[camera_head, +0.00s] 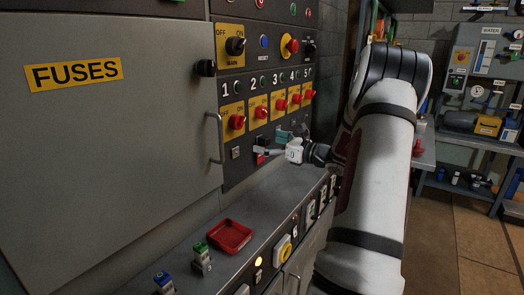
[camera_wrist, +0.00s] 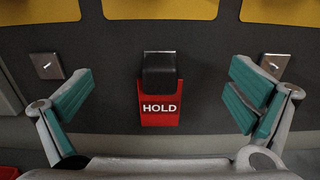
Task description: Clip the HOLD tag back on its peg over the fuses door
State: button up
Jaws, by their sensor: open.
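The red HOLD tag (camera_wrist: 160,113) hangs upright below a black block (camera_wrist: 159,70) on the dark panel, in the middle of the wrist view. In the head view a small red patch beside my gripper (camera_head: 272,146) looks like the tag (camera_head: 262,158), partly hidden. My gripper is open, with its teal-padded fingers apart on the left and right of the tag, touching neither side. The grey fuses door (camera_head: 110,130) is shut at the left, with a yellow FUSES label (camera_head: 73,74). A black knob (camera_head: 206,68) sits by its upper right edge.
Red switches (camera_head: 237,121) on yellow plates run in a row above my gripper. The door handle (camera_head: 215,138) stands out left of it. On the ledge (camera_head: 265,200) below lie a red tray (camera_head: 229,236) and small blue and green-topped pieces (camera_head: 202,258).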

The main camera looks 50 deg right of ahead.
aim_at(269, 142)
jog(key=shift+c, duration=0.6)
dwell(0.4)
grip_shut()
jog(key=shift+s, duration=0.15)
jog(key=shift+s+d+p, duration=0.15)
jog(key=shift+s+p, duration=0.45)
jog(key=shift+s, duration=0.85)
jog(key=shift+s+d+p, duration=0.1)
jog(key=shift+s+p, duration=0.5)
jog(key=shift+s, duration=0.8)
